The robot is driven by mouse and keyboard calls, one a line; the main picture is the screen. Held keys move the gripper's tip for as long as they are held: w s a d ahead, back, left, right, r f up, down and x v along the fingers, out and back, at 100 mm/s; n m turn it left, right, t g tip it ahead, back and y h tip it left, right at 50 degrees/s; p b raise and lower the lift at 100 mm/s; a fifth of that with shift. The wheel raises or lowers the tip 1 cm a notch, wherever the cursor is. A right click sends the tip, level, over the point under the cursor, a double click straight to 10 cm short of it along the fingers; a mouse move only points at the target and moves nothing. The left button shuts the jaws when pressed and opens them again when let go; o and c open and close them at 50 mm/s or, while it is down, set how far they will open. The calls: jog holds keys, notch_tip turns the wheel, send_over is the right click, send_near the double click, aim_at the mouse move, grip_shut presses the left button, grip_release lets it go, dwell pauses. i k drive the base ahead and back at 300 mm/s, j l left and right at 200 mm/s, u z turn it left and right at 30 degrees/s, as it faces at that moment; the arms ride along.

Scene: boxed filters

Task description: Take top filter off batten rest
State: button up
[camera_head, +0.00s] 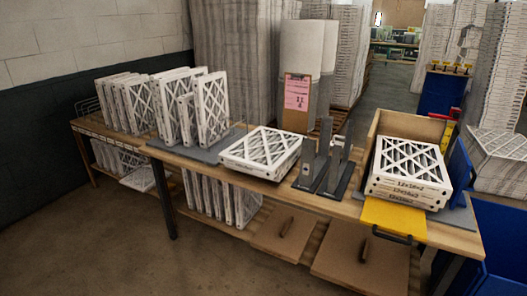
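A flat stack of white-framed filters with a lattice face (262,147) lies on the middle of the wooden bench. Its top filter faces up. Any battens under this stack are too hidden to make out. I cannot tell which support is the batten rest. My gripper is not in view.
Grey upright brackets on dark plates (323,170) stand between the two stacks. Upright filters (212,108) fill the bench's left part. A yellow flap (393,217) with a dark handle hangs at the front right. A blue bin (503,235) stands at the right. The floor at front left is clear.

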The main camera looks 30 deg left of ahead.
aim_at(265, 153)
jog(key=i+j, duration=0.3)
jog(key=j, duration=0.15)
jog(key=i+j, duration=0.25)
jog(key=j, duration=0.2)
jog(key=i+j, duration=0.3)
jog(key=j, duration=0.15)
jog(key=i+j, duration=0.3)
jog(key=j, duration=0.15)
jog(key=i+j, duration=0.3)
jog(key=j, duration=0.15)
jog(key=i+j, duration=0.25)
jog(key=j, duration=0.2)
jog(key=i+j, duration=0.3)
jog(key=j, duration=0.15)
jog(key=i+j, duration=0.3)
jog(key=j, duration=0.15)
